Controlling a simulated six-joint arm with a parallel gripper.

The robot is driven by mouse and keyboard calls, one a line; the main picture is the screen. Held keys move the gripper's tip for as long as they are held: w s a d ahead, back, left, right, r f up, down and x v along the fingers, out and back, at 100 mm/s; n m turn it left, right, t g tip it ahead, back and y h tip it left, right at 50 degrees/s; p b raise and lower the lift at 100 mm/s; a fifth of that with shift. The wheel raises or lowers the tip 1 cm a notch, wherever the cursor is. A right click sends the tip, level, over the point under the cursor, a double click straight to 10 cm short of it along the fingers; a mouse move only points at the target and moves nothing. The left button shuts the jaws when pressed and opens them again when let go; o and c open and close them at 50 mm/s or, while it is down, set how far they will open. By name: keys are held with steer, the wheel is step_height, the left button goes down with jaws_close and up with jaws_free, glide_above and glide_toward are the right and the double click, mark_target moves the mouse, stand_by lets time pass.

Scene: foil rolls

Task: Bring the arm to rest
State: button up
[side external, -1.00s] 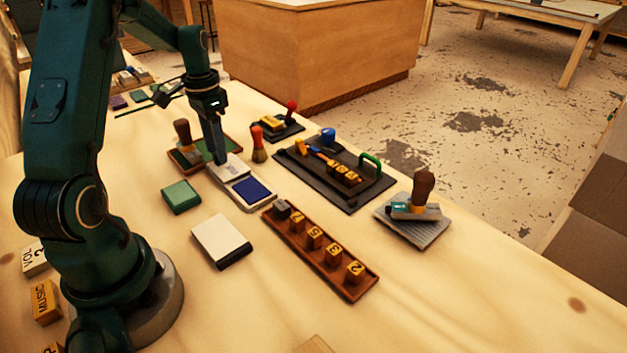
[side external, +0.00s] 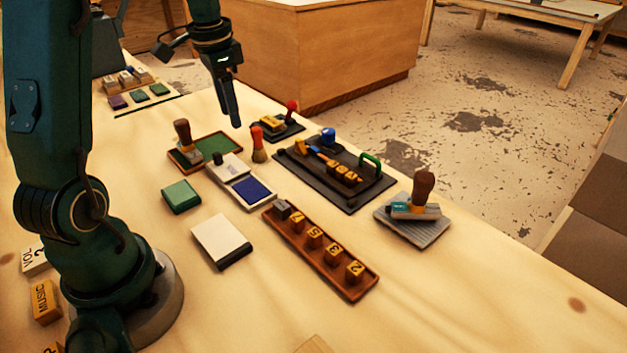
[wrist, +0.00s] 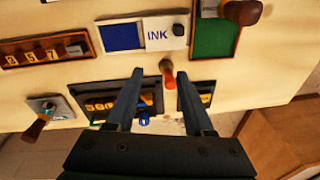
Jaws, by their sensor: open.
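My gripper (side external: 231,108) hangs in the air above the far edge of the table, fingers pointing down and empty. The ink pad (side external: 245,183), a white case with a blue pad, lies open on the table, clear of the gripper.
A green tray (side external: 206,152) holds a wooden-handled stamp (side external: 184,138). A dark tray (side external: 345,198) holds type blocks and a green handle. A brown rack (side external: 335,278) holds several numbered blocks. Another stamp (side external: 422,188) sits on a grey plate (side external: 432,231).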

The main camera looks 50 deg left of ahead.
steer(key=s+d+r+m+t, duration=0.1)
steer(key=s+d+r+t, duration=0.15)
steer(key=d, duration=0.45)
steer(key=s+d+r+m+t, duration=0.1)
steer(key=s+d+r, duration=0.1)
steer(key=d+r, duration=0.35)
steer(key=s+d+f+n, duration=0.3)
steer(key=s+d+f, duration=0.2)
steer(key=s+d, duration=0.2)
steer(key=shift+s+f+n+t+h, duration=0.3)
steer(key=shift+s+n+t+h, duration=0.05)
steer(key=shift+n+t+h, duration=0.1)
